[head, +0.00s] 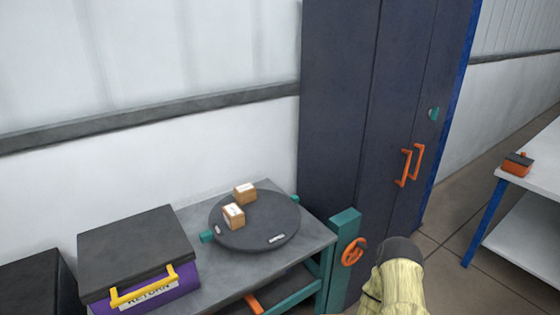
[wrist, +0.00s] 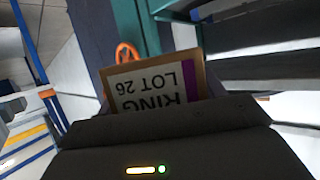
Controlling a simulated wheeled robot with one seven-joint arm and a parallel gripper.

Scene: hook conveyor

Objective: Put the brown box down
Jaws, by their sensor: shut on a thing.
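A brown box (wrist: 152,84) with a white label reading "KING LOT 26" and a purple strip shows in the wrist view, upside down in the picture. My gripper (wrist: 165,125) is shut on it; the dark gripper body hides its lower part. In the head view my gripper (head: 400,252) is a dark end on a yellow-sleeved arm at the lower right, in front of the dark cabinet. The held box cannot be made out there.
A grey bench (head: 190,220) carries a dark round turntable (head: 265,225) with two small brown boxes (head: 245,194) (head: 233,216). A purple RETURN bin (head: 172,294) with a dark lid stands left. A tall dark cabinet (head: 340,110) stands behind; a white table (head: 545,170) is right.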

